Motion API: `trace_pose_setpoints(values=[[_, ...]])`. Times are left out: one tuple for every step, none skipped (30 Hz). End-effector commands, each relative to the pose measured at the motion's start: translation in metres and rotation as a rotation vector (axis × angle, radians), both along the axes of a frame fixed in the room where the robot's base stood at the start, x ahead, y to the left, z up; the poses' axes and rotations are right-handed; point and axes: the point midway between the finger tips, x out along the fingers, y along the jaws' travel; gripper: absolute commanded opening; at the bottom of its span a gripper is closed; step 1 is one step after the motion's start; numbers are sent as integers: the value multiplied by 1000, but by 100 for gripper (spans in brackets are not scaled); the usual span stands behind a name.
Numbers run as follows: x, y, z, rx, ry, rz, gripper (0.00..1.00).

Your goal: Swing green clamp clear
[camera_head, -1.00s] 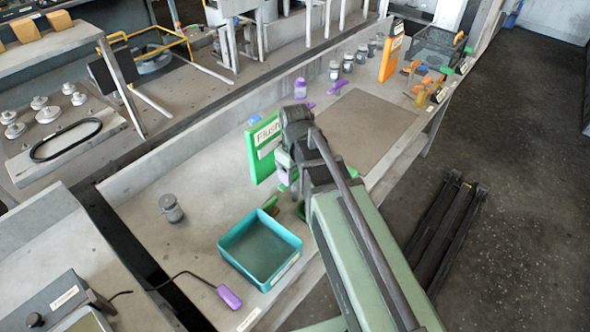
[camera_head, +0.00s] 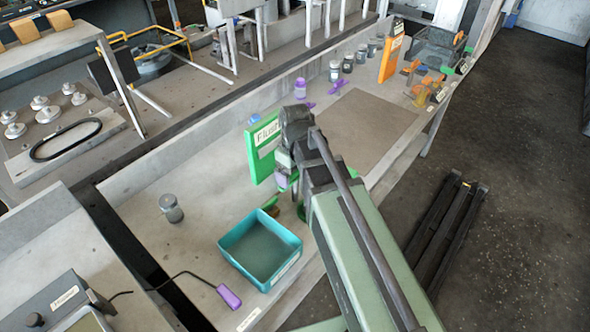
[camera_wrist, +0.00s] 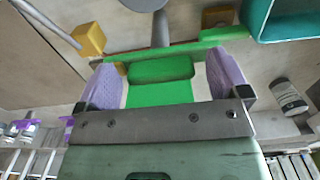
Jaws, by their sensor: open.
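A green clamp-like part (camera_wrist: 162,69) lies between the two purple finger pads of my gripper (camera_wrist: 166,78) in the wrist view. My gripper is open, with one pad on each side of that part. I cannot tell whether either pad touches it. A green bar (camera_wrist: 224,35) extends to the upper right of it. In the head view my gripper (camera_head: 287,180) is low over the bench, beside the upright green "Flush" board (camera_head: 262,153). A small green piece (camera_head: 270,203) shows next to the teal tray there. My arm hides much of the area around the clamp.
The empty teal tray (camera_head: 232,238) stands close to my gripper; its corner also shows in the wrist view (camera_wrist: 257,22). A yellow block (camera_wrist: 88,38) is at the upper left in the wrist view. A grey jar (camera_head: 171,208) stands on the bench, with clear surface around it.

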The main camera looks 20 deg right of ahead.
Motion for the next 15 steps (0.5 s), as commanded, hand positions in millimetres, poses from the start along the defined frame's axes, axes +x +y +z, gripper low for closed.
trace_pose_setpoints(values=[[0, 0, 5, 0, 0, 0, 94], [0, 0, 8, 0, 0, 0, 94], [0, 0, 13, 0, 0, 0, 94], [0, 0, 19, 0, 0, 0, 94], [0, 0, 25, 0, 0, 0, 94], [0, 0, 34, 0, 0, 0, 94], [0, 0, 41, 0, 0, 0, 94], [0, 0, 49, 0, 0, 0, 94], [0, 0, 59, 0, 0, 0, 94], [0, 0, 67, 0, 0, 0, 94], [0, 0, 75, 0, 0, 0, 94], [0, 0, 85, 0, 0, 0, 94], [0, 0, 92, 0, 0, 0, 94], [0, 0, 97, 0, 0, 0, 94], [0, 0, 103, 0, 0, 0, 94]])
